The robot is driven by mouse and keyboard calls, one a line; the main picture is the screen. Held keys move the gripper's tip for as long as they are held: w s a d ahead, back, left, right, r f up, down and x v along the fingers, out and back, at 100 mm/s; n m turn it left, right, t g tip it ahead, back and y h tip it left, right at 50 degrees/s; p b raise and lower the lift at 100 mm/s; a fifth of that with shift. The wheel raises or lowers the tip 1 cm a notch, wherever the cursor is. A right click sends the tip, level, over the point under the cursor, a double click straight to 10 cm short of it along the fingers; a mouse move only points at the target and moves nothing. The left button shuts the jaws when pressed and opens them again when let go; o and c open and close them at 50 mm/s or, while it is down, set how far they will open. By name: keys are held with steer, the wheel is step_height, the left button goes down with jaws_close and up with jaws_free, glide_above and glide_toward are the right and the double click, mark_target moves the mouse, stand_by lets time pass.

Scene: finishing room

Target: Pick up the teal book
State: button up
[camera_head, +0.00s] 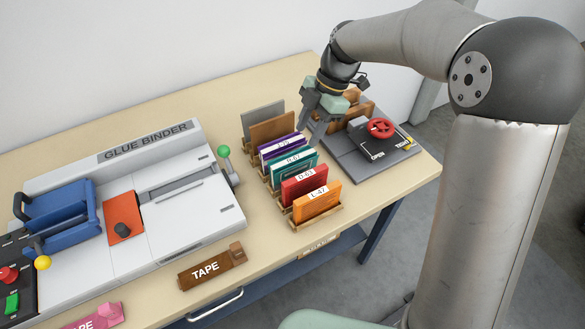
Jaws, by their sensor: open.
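The teal book (293,173) stands upright in a wooden rack (284,207) near the middle of the table. It stands between a purple book (281,150) behind it and a red book (304,186) in front, and these cover parts of it. My gripper (317,138) points down, open, just above and behind the right end of the teal book. Nothing shows between its fingers. I cannot tell whether a finger touches the purple or teal book.
An orange book (317,204) stands at the rack's front, with brown (272,130) and grey (262,115) panels at its back. A grey press with a red knob (380,128) is to the right. The glue binder (150,210) fills the left. A tape block (212,267) lies in front.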

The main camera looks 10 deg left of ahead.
mark_target(295, 158)
steer(key=x, duration=0.4)
steer(key=shift+s+f+p, duration=0.1)
steer(key=shift+f+p, duration=0.15)
steer(key=shift+p, duration=0.05)
steer(key=x, duration=0.2)
steer(key=p+x, duration=0.1)
steer(key=x, duration=0.2)
steer(key=shift+s+a+r+p, duration=0.2)
steer(key=shift+s+p, duration=0.05)
steer(key=shift+p, duration=0.05)
steer(key=shift+f, duration=0.2)
steer(key=shift+f+b, duration=0.25)
steer(key=shift+b, duration=0.25)
jaws_close()
